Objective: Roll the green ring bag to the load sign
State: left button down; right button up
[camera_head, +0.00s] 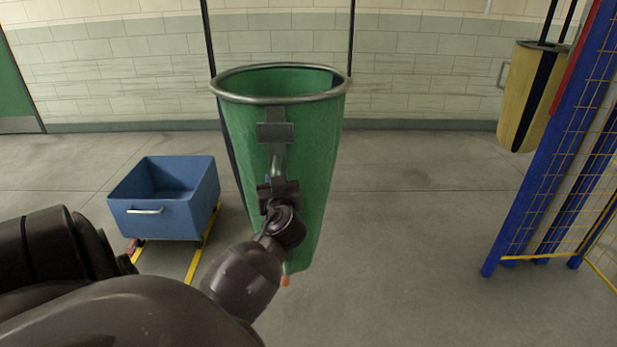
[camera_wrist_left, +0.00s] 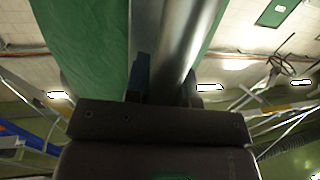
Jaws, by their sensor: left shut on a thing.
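The green ring bag (camera_head: 318,145) hangs upright from two dark straps in the middle of the head view, with a round metal rim and a metal handle (camera_head: 277,150) on its near side. My left gripper (camera_head: 278,190) is shut on the lower part of this handle, in front of the bag. In the left wrist view the bag's green cloth (camera_wrist_left: 82,40) and the metal handle bar (camera_wrist_left: 178,45) fill the middle, above the gripper. The load sign cannot be made out in the head view. My right gripper is not in view.
A blue bin (camera_head: 170,215) on a yellow-railed cart stands left of the bag. A yellow bag with a black stripe (camera_head: 520,100) hangs at the far right. A blue post with yellow mesh (camera_head: 535,165) stands in front of it. The floor (camera_head: 410,230) right of the green bag is clear.

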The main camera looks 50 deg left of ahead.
pick_arm(q)
jog(key=s+a+p, duration=0.1)
jog(key=s+a, duration=0.9)
jog(key=s, duration=0.2)
jog(key=shift+a, duration=0.4)
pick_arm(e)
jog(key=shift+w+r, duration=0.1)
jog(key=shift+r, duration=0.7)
pick_arm(q)
jog(key=c, duration=1)
grip_release()
jog(key=shift+o, duration=0.2)
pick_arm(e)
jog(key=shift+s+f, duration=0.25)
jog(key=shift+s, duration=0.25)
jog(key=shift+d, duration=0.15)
